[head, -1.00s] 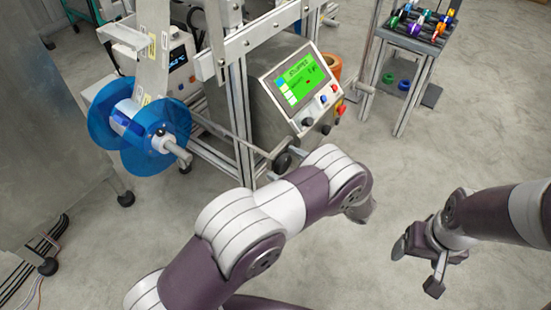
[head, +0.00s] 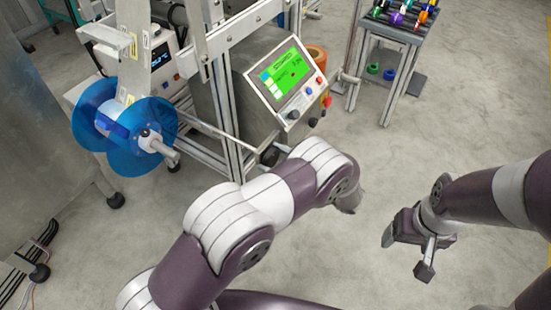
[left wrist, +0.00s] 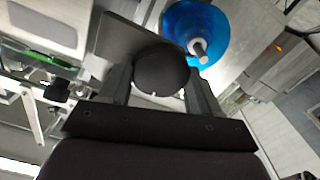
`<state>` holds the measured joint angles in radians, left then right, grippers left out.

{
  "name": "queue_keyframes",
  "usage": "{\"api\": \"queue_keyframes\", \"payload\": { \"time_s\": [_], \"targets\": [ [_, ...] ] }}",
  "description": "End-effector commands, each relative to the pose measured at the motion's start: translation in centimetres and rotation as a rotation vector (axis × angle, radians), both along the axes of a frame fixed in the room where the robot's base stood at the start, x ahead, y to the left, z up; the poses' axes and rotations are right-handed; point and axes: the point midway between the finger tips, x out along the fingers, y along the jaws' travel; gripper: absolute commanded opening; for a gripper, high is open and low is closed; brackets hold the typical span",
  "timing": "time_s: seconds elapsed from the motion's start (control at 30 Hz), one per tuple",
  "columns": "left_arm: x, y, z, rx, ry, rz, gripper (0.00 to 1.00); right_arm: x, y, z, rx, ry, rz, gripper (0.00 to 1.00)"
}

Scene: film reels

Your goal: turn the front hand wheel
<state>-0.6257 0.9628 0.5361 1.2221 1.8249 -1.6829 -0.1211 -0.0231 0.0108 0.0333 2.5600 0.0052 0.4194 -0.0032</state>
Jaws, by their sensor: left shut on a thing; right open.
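The front hand wheel shows in the left wrist view as a dark round piece (left wrist: 162,68) between the two fingers of my left gripper (left wrist: 158,82), which is shut on it. In the head view, a black round piece (head: 270,156) at the front of the machine frame, below the control panel, appears to be the same wheel. My left arm hides my left gripper in that view. My right gripper (head: 405,254) is open and empty, low over the floor at the right, well away from the machine.
A blue film reel (head: 125,137) hangs on a shaft left of the wheel. The control panel (head: 286,75) has a lit green screen and stands above it. A cart (head: 392,40) with coloured spools is at the back right. The floor around my right gripper is clear.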

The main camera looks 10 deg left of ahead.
Motion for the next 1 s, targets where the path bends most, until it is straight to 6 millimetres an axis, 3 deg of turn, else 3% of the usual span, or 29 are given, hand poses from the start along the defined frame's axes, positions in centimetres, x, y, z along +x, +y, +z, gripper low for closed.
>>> {"api": "queue_keyframes", "payload": {
  "time_s": [1.0],
  "targets": [
    [-0.26, 0.06, -0.34, -0.322, -0.884, 0.001, 0.32, 0.00, 0.00, -0.25, 0.000, 0.000, 0.000, 0.76]
  ]
}}
